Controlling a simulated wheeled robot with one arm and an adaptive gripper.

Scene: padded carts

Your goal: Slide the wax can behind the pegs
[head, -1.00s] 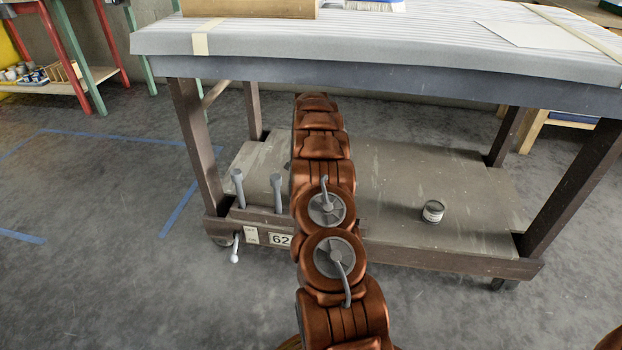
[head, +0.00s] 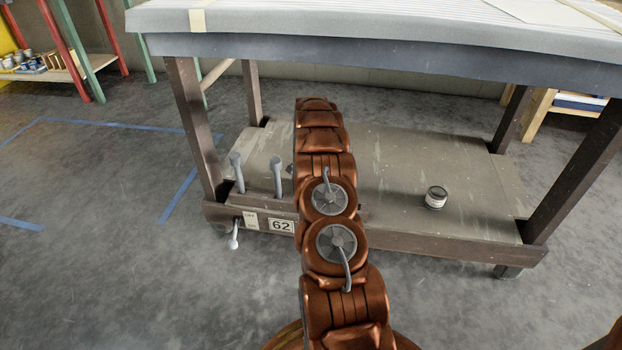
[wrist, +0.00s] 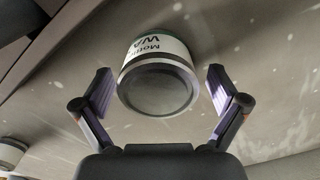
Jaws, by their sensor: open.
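In the wrist view the wax can (wrist: 157,75), with a white label reading "WA…" upside down, stands between the fingers of my gripper (wrist: 160,74). The fingers are open, one on each side, with a visible gap to the can. In the head view my own arm hides the gripper and this can. Two grey pegs, the left one (head: 237,172) and the right one (head: 277,177), stand upright at the front left of the cart's lower shelf (head: 395,165), left of my arm.
A second can (head: 436,198) stands on the right of the lower shelf; a can also shows at the wrist view's left edge (wrist: 10,153). The padded cart top (head: 400,28) overhangs the shelf. Cart legs stand at the corners. The shelf between my arm and the second can is clear.

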